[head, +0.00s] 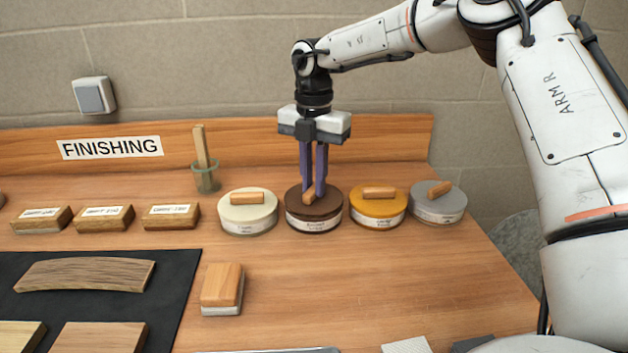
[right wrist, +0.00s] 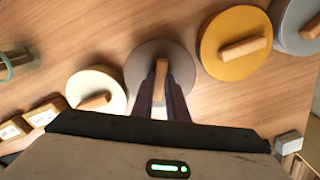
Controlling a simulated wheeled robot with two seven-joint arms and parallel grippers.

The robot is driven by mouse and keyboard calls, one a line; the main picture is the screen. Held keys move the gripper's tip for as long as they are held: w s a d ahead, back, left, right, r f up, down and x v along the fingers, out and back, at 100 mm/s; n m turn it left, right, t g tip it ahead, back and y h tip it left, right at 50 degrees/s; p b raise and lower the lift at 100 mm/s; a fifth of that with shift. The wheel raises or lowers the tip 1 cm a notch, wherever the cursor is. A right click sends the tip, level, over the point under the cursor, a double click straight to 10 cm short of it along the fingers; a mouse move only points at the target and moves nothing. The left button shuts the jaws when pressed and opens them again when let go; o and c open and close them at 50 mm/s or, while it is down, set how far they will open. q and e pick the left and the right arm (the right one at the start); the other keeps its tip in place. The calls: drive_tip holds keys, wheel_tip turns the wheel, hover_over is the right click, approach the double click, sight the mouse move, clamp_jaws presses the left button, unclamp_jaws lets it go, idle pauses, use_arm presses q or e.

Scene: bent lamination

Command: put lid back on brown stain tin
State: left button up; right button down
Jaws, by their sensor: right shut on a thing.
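The brown stain tin (head: 313,221) stands on the bench between the cream tin and the orange tin. Its dark brown lid (head: 328,202) lies level on top, with no gap that I can see. My right gripper (head: 313,192) points straight down over the lid and is shut on its wooden handle. In the right wrist view the fingers (right wrist: 162,95) close on the handle (right wrist: 161,72), with the brown lid (right wrist: 146,57) around it. The left gripper is not in view.
A cream tin (head: 248,218) stands to the left, and an orange tin (head: 378,211) and a grey tin (head: 438,209) to the right, all lidded and close by. A glass jar with a stick (head: 206,178) stands behind left. A sanding block (head: 221,286) lies in front.

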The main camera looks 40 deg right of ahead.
drive_tip(key=c, duration=1.2)
unclamp_jaws()
drive_tip(key=shift+r, duration=0.15)
drive_tip(key=shift+r+p, duration=2.3)
drive_tip(key=shift+r, duration=1.1)
clamp_jaws()
drive_tip(key=shift+f, duration=0.3)
